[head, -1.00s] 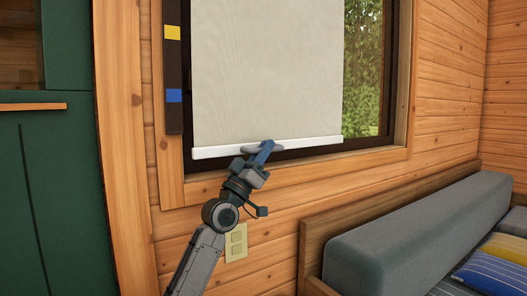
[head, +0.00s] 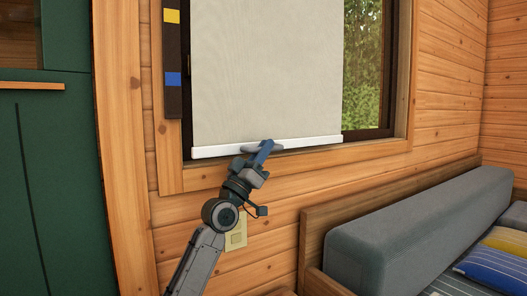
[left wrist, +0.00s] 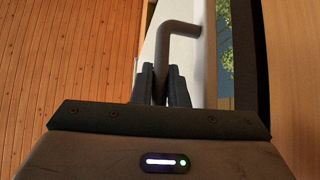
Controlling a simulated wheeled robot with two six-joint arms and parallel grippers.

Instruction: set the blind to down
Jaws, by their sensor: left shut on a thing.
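The blind (head: 265,75) is a pale grey fabric sheet hanging over the window. Its white bottom bar (head: 215,151) is level with the lower edge of the window opening, below the blue mark on the side strip. My left gripper (head: 262,150) is at the middle of this bar. In the left wrist view, its two dark fingers (left wrist: 162,86) are shut on a bent grey handle (left wrist: 180,28) of the blind. The pale bar and sheet show behind the handle. My right gripper is not in view.
A dark strip (head: 172,50) with a yellow mark (head: 171,16) and a blue mark (head: 173,79) runs down the window's left side. A green cabinet (head: 50,180) stands at left. A grey-cushioned bench (head: 400,220) with pillows is at lower right.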

